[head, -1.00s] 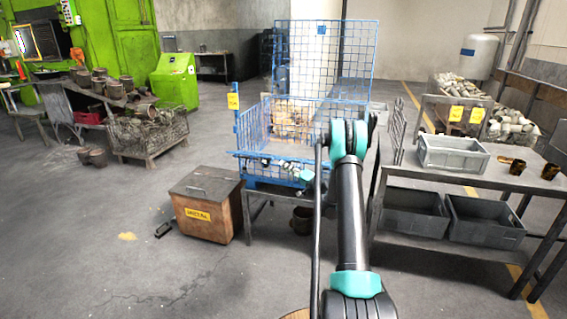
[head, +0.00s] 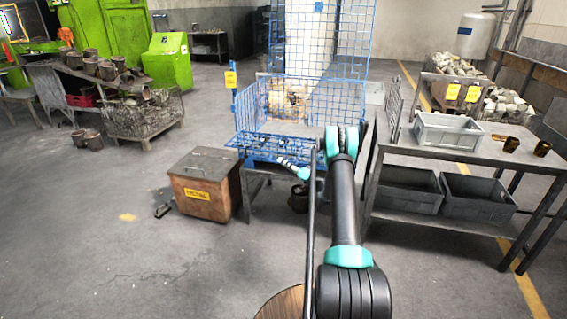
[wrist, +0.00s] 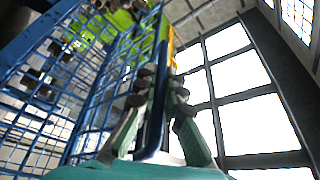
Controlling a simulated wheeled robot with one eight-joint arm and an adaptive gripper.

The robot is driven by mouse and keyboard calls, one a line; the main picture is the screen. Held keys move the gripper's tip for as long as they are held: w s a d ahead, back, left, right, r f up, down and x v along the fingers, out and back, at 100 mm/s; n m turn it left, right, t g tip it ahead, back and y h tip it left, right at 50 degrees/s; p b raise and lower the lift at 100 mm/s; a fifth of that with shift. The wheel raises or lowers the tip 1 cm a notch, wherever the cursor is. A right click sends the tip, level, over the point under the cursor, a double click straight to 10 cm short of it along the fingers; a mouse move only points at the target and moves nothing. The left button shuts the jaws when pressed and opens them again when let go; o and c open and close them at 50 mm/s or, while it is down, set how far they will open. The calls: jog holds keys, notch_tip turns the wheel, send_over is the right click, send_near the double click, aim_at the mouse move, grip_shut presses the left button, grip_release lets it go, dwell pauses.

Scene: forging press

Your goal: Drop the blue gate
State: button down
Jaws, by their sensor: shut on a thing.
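The blue wire cage (head: 304,105) stands in the middle of the head view on a dark stand. Its blue gate (head: 242,146) is at the front, low and tilted outward rather than upright; the arm hides its right part. My gripper (head: 283,161) is at the gate's edge. In the wrist view, the fingers of my gripper (wrist: 160,105) are closed on a blue bar of the gate (wrist: 156,135), with blue mesh to the left.
A brown lidded box (head: 203,182) stands on the floor left of the cage. A table (head: 470,160) with a grey bin (head: 448,136) and small brown cups is at right. A wire basket of parts (head: 145,115) is at left. The floor at front left is clear.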

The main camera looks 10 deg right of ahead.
jog(key=shift+s+a, duration=0.1)
jog(key=shift+s, duration=0.05)
jog(key=c, duration=1.6)
grip_release()
jog(key=v, duration=1.2)
jog(key=shift+r, duration=0.1)
